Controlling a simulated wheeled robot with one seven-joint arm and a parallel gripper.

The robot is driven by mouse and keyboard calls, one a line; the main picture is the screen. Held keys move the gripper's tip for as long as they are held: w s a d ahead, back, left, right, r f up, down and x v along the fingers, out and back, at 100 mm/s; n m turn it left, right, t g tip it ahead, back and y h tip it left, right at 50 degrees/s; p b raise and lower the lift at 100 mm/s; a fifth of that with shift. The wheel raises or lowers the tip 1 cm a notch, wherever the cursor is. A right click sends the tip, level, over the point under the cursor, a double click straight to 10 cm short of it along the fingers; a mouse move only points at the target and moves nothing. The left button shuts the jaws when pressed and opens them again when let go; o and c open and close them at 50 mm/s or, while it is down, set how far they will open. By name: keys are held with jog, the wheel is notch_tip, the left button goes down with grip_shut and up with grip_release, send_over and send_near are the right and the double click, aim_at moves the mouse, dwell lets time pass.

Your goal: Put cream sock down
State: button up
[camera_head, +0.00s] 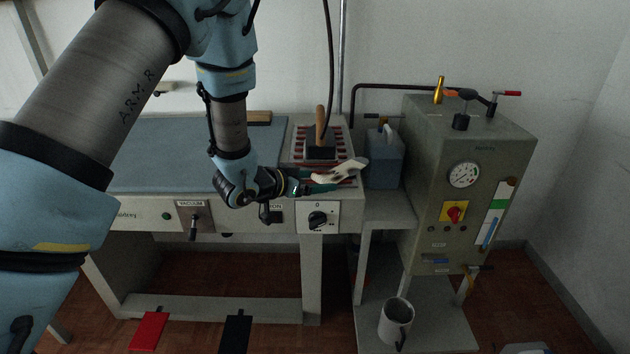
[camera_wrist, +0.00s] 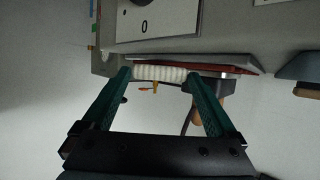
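The cream sock (camera_head: 341,171) is at the fingertips of my gripper (camera_head: 318,184), above the right end of the ironing table, just in front of the iron's rest. In the wrist view the sock's ribbed end (camera_wrist: 160,74) fills the gap between the two green fingertips, and both seem to touch it. My gripper is shut on the sock. In the head view the rest of the sock extends right and slightly up. I cannot tell whether its underside touches the surface below.
An iron (camera_head: 320,147) stands on a red-striped rest (camera_head: 297,152) behind the sock. A blue-grey jug (camera_head: 384,160) stands close to the right, beside a steam generator (camera_head: 440,185). The blue table pad (camera_head: 150,155) is largely clear. A mug (camera_head: 396,320) sits on the low shelf.

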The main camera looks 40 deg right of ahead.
jog(key=shift+o, duration=0.3)
jog(key=shift+r, duration=0.2)
jog(key=b+v, duration=0.2)
jog(key=v, duration=1)
jog(key=w+a+n+t+y, duration=0.3)
jog(key=w+a+n+y, duration=0.1)
jog(key=w+a, duration=0.4)
jog(key=w+a+n+t+y, duration=0.3)
jog(key=w+a+y, duration=0.15)
jog(key=a, duration=0.55)
jog(key=a+n+g+y, duration=0.2)
jog(key=a+n+y, duration=0.15)
jog(key=a, duration=0.85)
jog(key=s+a+n+g+y, duration=0.1)
jog(key=s+a+n+g, duration=0.2)
jog(key=s+a+n, duration=0.2)
jog(key=s+a, duration=0.3)
jog(key=s, duration=0.2)
jog(key=shift+a+r+g, duration=0.4)
jog(key=shift+s, duration=0.1)
